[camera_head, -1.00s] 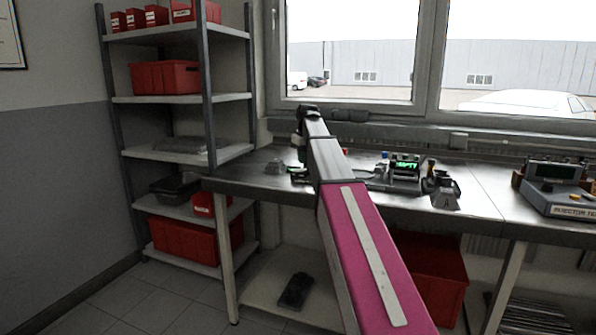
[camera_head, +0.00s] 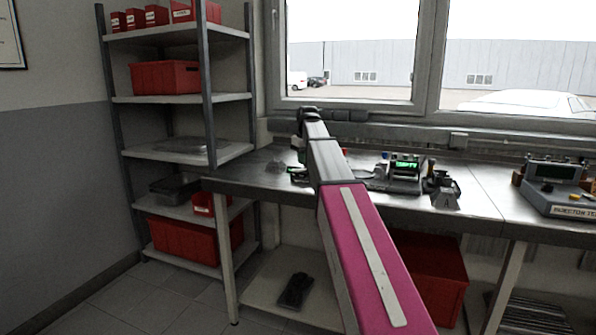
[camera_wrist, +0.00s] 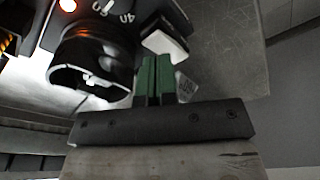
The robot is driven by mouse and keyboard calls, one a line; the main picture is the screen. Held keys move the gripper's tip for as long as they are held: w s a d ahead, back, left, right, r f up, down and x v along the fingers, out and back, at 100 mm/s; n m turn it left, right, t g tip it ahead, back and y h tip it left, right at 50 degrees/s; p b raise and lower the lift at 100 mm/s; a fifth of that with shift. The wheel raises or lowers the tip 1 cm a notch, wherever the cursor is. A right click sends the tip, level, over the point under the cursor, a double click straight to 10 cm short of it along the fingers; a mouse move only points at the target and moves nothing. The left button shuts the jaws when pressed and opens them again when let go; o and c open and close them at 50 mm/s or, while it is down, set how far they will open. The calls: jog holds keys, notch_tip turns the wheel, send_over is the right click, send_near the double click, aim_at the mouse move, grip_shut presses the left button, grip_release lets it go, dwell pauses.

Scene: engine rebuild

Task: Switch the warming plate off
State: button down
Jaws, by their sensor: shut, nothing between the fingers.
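In the wrist view my gripper (camera_wrist: 155,62) has two green fingers pressed together with nothing between them. Just beyond the fingertips is a small white-and-black block (camera_wrist: 165,40), which looks like a switch; I cannot tell whether the tips touch it. Left of the fingers is a large black round knob (camera_wrist: 100,48) beside a dark panel with white numbers. A small orange light (camera_wrist: 68,5) glows on that panel. This looks like the warming plate's control side. In the head view my arm hides most of this area, and the fingers cannot be made out.
The steel workbench (camera_head: 480,182) runs below the window. A device with a green display (camera_head: 405,167) and an injector tester (camera_head: 556,187) stand to the right. A metal shelf rack (camera_head: 210,110) with red bins stands at the left.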

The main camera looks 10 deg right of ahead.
jog(key=shift+f, duration=1.15)
dwell(0.7)
jog(key=shift+r, duration=3.5)
